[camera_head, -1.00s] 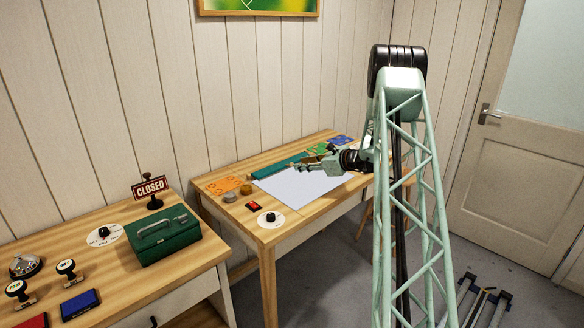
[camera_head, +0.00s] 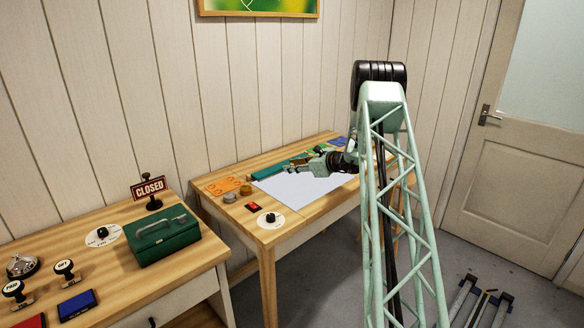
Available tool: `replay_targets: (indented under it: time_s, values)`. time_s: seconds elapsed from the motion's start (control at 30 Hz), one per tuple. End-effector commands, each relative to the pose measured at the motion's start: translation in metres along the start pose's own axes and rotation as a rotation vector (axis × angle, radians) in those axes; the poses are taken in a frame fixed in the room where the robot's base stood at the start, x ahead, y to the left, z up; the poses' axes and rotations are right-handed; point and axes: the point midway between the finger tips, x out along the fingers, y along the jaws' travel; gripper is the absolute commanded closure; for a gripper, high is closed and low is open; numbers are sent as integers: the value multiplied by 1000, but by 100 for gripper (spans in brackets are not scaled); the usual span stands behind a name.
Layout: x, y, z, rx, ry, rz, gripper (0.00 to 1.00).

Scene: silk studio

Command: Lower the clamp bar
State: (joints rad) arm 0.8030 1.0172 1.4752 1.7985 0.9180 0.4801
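A long teal bar (camera_head: 267,174), which looks like the clamp bar, runs along the back edge of a pale sheet (camera_head: 298,190) on the far table. Whether the bar is raised or lowered is too small to tell. My gripper (camera_head: 290,168) reaches in from the right, pointing left, over the back part of the sheet. In the picture its tip overlaps the bar's middle; I cannot tell whether it touches. Its fingers are too small to show whether they are open or shut. My gripper and wrist hide part of the bar's right half.
The far table (camera_head: 232,209) also holds an orange card (camera_head: 223,187), small round pieces, a red switch (camera_head: 252,206) and a dial (camera_head: 270,219). The near-left desk holds a green cash box (camera_head: 163,234), a CLOSED sign (camera_head: 149,189) and stamps. The wall stands close behind.

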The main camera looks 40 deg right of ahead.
Motion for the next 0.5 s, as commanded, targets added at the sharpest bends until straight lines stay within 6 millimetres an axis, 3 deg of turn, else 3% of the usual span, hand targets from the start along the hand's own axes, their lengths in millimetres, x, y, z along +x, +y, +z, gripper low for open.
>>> replay_targets:
  time_s: [0.3,0.5]
  values:
    - [0,0,0,0,0,0,99]
    - [0,-1,3,-1,0,0,100]
